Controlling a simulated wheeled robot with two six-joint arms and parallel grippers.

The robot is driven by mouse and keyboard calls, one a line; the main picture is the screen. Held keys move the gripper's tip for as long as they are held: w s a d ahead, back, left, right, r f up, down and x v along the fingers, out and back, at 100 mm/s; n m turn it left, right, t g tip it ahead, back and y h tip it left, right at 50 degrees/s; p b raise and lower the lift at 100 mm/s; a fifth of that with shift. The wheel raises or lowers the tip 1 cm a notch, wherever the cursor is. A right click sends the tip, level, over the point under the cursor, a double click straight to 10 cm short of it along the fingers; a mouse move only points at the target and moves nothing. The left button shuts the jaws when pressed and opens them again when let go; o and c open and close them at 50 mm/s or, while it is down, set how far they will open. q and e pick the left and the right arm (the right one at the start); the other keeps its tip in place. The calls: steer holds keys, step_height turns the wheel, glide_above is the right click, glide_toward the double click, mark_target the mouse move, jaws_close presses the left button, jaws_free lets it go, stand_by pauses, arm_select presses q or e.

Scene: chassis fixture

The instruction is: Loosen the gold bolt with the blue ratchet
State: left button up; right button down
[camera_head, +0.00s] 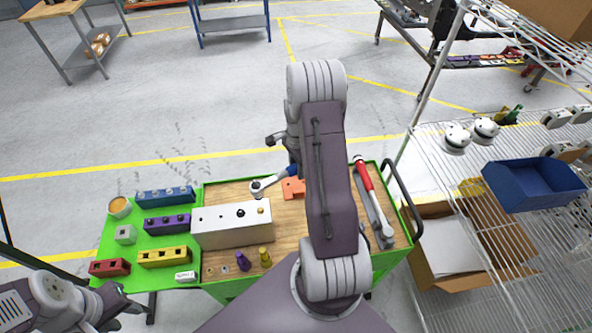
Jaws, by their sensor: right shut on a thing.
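The blue ratchet (259,187) has a silver head and a blue handle, and it lies above the wooden top behind the long pale block (215,229). My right gripper (292,165) is shut on its blue handle, partly hidden by my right arm. A small gold bolt (260,211) shows at the right end of the pale block's top, beside a dark bolt. The ratchet head is behind the gold bolt and apart from it in the picture. My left gripper (128,304) is at the lower left, near the green tray's front edge; its fingers are unclear.
A red-handled ratchet (364,174) lies in a grey holder at right. Yellow (265,258) and purple (243,261) pieces stand in front of the pale block. The green tray (107,243) holds several coloured blocks and a cup. An orange piece (291,191) lies near the ratchet.

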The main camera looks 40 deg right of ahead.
steer(key=shift+w+a+f+b, duration=0.15)
steer(key=shift+a+f+b, duration=0.25)
steer(key=shift+f, duration=0.1)
steer(key=shift+f+b, duration=0.3)
steer(key=shift+f, duration=0.05)
steer(key=f+b, duration=0.2)
steer(key=f, duration=0.1)
steer(key=f+b, duration=0.1)
steer(key=shift+d+f, duration=0.25)
steer(key=shift+d, duration=0.05)
steer(key=shift+a, duration=0.15)
steer(key=shift+f+b, duration=0.8)
steer(key=shift+f, duration=0.2)
steer(key=shift+f, duration=0.1)
